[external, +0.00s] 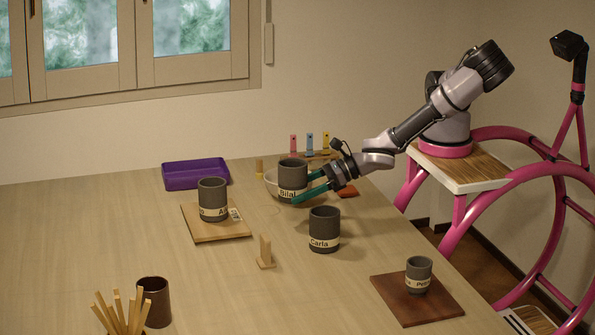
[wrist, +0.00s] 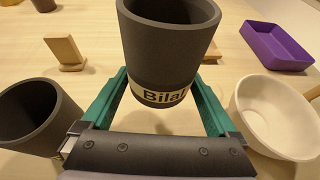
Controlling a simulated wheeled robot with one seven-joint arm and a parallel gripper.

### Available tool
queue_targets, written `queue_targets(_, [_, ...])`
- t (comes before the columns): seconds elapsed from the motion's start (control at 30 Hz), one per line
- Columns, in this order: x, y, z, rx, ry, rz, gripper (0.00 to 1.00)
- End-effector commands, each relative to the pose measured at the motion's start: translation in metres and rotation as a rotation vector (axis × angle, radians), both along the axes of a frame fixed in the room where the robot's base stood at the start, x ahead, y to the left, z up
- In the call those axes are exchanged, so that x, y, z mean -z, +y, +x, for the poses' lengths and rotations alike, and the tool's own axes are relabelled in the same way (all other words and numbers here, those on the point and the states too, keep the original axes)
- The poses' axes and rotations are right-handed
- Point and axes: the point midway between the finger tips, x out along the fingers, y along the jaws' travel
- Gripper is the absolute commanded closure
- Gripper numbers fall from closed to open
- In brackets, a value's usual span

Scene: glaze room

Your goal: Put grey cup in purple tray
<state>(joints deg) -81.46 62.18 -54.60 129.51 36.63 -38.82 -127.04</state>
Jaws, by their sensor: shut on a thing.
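A dark grey cup with a "Bilal" label (external: 291,173) is between the teal fingers of my gripper (external: 303,189). In the wrist view the cup (wrist: 165,50) stands upright, and my gripper (wrist: 158,82) is shut on its lower part around the label. Whether it clears the table is hard to tell. The purple tray (external: 196,174) lies at the back of the table, left of the cup; it also shows at the upper right of the wrist view (wrist: 276,46). The tray's visible inside looks empty.
A white bowl (wrist: 275,112) is close beside my gripper. A grey "Carla" cup (external: 325,230) is in front. Another grey cup (external: 212,199) is on a wooden board (external: 222,232). A small wooden stand (external: 265,252) is between. A "Petra"-like labelled cup (external: 419,275) sits on a brown board.

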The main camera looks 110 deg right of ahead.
Motion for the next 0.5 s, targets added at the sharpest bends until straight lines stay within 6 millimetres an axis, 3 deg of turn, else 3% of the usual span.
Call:
queue_targets(0.1, [-0.016, 0.001, 0.0, -0.001, -0.001, 0.002, 0.79])
queue_targets(0.27, [-0.024, -0.007, 0.008, 0.02, -0.002, 0.001, 0.79])
queue_targets(0.37, [-0.026, -0.024, 0.029, 0.074, -0.004, 0.003, 0.79])
queue_targets(0.5, [-0.032, -0.071, 0.075, 0.204, -0.01, 0.011, 0.79])
